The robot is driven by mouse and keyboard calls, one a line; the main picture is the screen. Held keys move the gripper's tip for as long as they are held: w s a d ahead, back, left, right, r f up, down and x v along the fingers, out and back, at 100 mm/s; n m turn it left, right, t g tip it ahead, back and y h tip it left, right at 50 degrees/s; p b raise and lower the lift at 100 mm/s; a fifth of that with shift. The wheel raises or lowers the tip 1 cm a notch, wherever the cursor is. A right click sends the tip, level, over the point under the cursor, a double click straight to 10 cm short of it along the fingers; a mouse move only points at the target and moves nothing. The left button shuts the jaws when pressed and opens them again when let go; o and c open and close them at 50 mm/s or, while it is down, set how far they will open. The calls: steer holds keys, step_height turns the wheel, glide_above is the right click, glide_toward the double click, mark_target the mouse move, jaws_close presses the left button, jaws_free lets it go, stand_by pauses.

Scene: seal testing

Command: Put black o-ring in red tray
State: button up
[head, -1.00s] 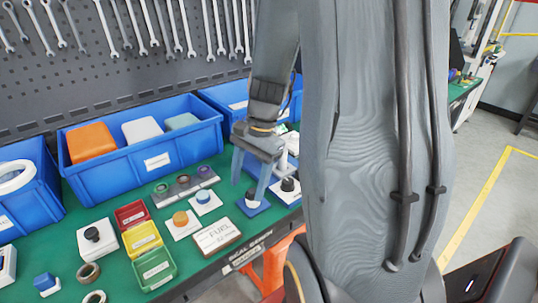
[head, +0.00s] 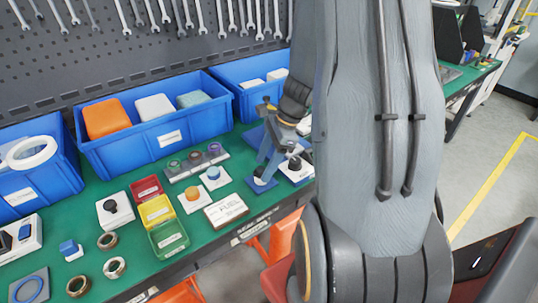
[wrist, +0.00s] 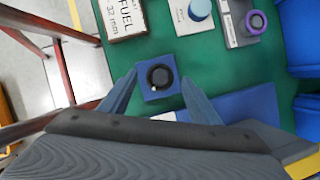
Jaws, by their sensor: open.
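A black o-ring (wrist: 160,76) shows in the wrist view on a small square blue base (wrist: 150,92). In the head view the same blue base (head: 261,184) is near the table's front edge, partly hidden by my fingers. My gripper (head: 267,168) is open above this base, pointing down. In the wrist view its fingertips (wrist: 159,79) lie on either side of the ring, with gaps visible; I cannot tell their exact height. The red tray (head: 146,189) is left of my gripper, behind a yellow tray (head: 157,211) and a green tray (head: 169,239).
A FUEL box (head: 226,210), an orange-topped block (head: 193,197) and a blue-topped block (head: 212,177) stand between trays and gripper. A stand with several coloured rings (head: 191,165) is behind. A white block with a black top (head: 297,168) is close right of my gripper. Blue bins (head: 157,127) line the back.

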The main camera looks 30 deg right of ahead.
steer(key=shift+a+f, duration=0.1)
steer(key=shift+f, duration=0.1)
steer(key=c, duration=1.2)
steer(key=shift+r, duration=0.1)
steer(key=shift+r, duration=0.1)
steer(key=shift+r+p, duration=2.25)
steer(key=shift+p, duration=0.1)
